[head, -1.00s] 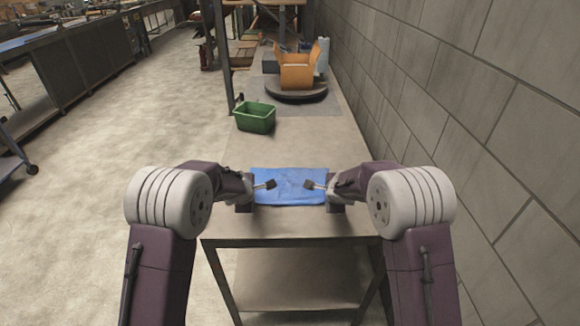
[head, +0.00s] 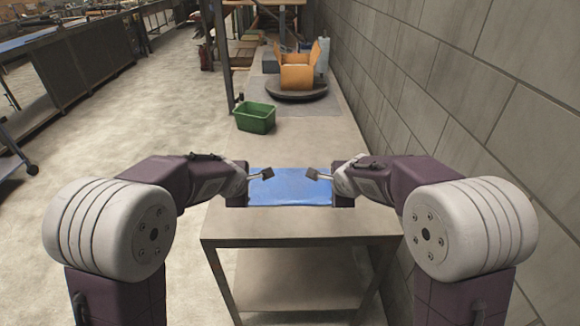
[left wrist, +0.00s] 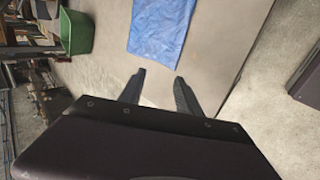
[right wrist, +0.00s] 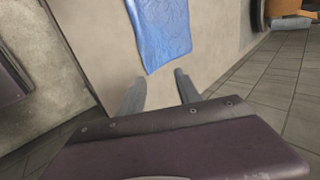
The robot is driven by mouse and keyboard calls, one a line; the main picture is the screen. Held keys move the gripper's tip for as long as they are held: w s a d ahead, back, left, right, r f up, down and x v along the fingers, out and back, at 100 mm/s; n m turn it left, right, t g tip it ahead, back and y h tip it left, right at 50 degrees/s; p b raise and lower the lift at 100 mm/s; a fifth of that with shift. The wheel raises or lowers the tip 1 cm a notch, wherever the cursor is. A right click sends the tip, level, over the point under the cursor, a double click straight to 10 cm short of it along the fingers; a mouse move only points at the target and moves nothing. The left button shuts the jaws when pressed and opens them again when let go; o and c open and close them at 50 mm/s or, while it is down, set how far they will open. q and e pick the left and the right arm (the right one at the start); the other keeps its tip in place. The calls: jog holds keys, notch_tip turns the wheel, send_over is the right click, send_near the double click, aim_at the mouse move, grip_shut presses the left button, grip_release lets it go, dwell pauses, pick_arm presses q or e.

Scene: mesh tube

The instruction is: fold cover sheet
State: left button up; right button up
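The blue sheet (head: 290,188) lies on the near part of the tabletop, lightly wrinkled, its side ends partly covered by my grippers in the head view. My left gripper (left wrist: 160,76) is open and empty, with the sheet's end (left wrist: 157,35) just beyond its fingertips in the left wrist view. My right gripper (right wrist: 158,76) is also open and empty, with the sheet's other end (right wrist: 162,35) just beyond its fingertips in the right wrist view.
A green bin (head: 256,118) stands on the table's left edge past the sheet. Farther back, an orange box (head: 298,73) sits on a dark round turntable (head: 296,91). A block wall (head: 450,110) runs along the right. Bare tabletop (head: 300,145) lies behind the sheet.

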pick_arm(q)
jog(key=s+a+r+n+p, duration=0.1)
jog(key=s+a+r+p, duration=0.25)
jog(key=r+p, duration=0.35)
pick_arm(e)
jog(key=s+d+r+m, duration=0.1)
jog(key=s+d+r, duration=0.25)
jog(key=r, duration=0.35)
pick_arm(q)
jog(key=s+f+m+g+p, duration=0.1)
jog(key=s+f+m+g, duration=0.2)
jog(key=s+m, duration=0.6)
jog(key=s+a+f+m+g+p, duration=0.1)
jog(key=s+f+m+g, duration=0.2)
jog(key=s+m, duration=0.6)
jog(key=shift+s+a+f+m+g+p, duration=0.35)
jog(key=shift+s+f, duration=0.5)
jog(key=shift+s, duration=1.3)
pick_arm(e)
jog(key=s+f+n+g, duration=0.3)
jog(key=s+f+n, duration=0.1)
jog(key=s+n, duration=0.5)
jog(key=s+d+f+n+g, duration=0.1)
jog(key=s+f+n+g, duration=0.2)
jog(key=s+n, duration=0.6)
jog(key=shift+s+d+f+n+g, duration=0.3)
jog(key=shift+s+f+n+g, duration=0.1)
jog(key=shift+s, duration=1.75)
